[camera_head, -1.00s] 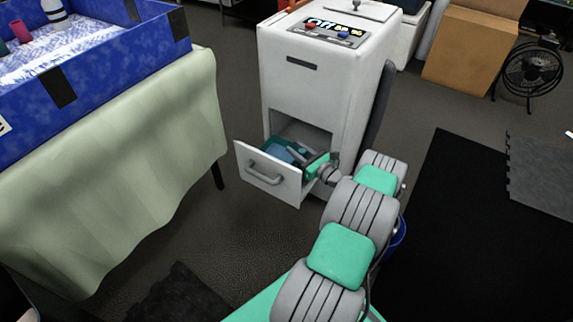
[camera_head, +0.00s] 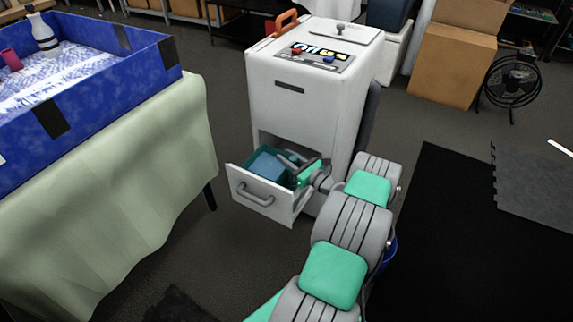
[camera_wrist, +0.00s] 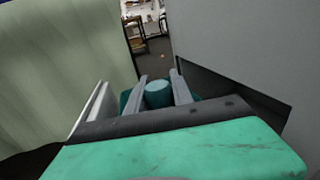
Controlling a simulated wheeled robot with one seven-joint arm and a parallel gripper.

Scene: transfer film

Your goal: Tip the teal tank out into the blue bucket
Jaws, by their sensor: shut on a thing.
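The teal tank (camera_head: 267,167) sits in the pulled-out drawer of a white machine, its top showing above the drawer front. Its lower part is hidden by that front. My gripper (camera_head: 296,168) reaches in from the right and is shut on the tank. In the wrist view, a round teal part of the tank (camera_wrist: 158,94) sits between the two grey fingers. I cannot tell whether the tank is clear of the drawer floor. Only a sliver of the blue bucket (camera_head: 391,249) shows behind my arm; its opening is hidden.
The white machine (camera_head: 300,105) stands upright behind the open drawer front (camera_head: 259,198). A cloth-covered table (camera_head: 120,190) with a blue box is on the left. Dark floor lies between them. A black mat (camera_head: 450,230) is on the right, with a fan (camera_head: 512,82) behind.

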